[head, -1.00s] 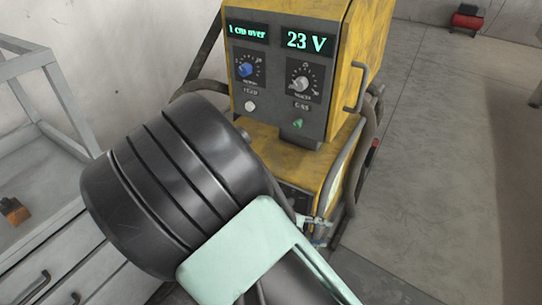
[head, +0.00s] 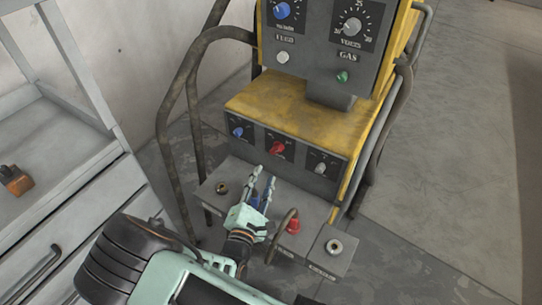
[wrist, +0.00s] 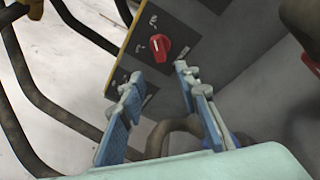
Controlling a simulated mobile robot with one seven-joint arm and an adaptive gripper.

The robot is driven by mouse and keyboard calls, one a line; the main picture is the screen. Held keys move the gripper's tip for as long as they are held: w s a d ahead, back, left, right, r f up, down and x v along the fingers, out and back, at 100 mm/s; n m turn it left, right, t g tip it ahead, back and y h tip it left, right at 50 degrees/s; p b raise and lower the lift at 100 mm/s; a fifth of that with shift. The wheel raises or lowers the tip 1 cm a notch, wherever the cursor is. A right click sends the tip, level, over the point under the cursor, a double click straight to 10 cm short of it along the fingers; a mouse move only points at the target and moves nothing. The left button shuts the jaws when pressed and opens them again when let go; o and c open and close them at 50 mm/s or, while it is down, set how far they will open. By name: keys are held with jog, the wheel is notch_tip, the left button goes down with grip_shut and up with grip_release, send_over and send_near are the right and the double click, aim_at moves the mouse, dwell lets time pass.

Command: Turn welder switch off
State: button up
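The welder (head: 280,110) is a yellow and grey machine. A red rotary knob (head: 277,147), probably the switch, sits in the middle of its lower front panel, between a blue knob (head: 238,132) and a grey knob (head: 321,168). The red knob also shows in the wrist view (wrist: 159,46), with a white pointer line. My gripper (head: 262,176) is in front of and below this panel, its fingers pointing toward it. In the wrist view my gripper (wrist: 158,82) is open and empty. The red knob lies beyond the fingertips, roughly between them, not touched.
A ledge with connectors (head: 293,224) juts out below the panel, close under my gripper. Bent tube rails (head: 170,110) and hoses flank the welder. A grey drawer cabinet (head: 90,205) stands at the left. Floor at the right (head: 440,170) is clear.

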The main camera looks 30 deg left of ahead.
aim_at(273, 152)
jog(key=w, duration=0.3)
jog(key=w+a+b, duration=0.1)
jog(key=w, duration=0.5)
jog(key=shift+w+a+b, duration=0.25)
jog(key=shift+a+b, duration=0.1)
jog(key=shift+b, duration=0.05)
grip_shut()
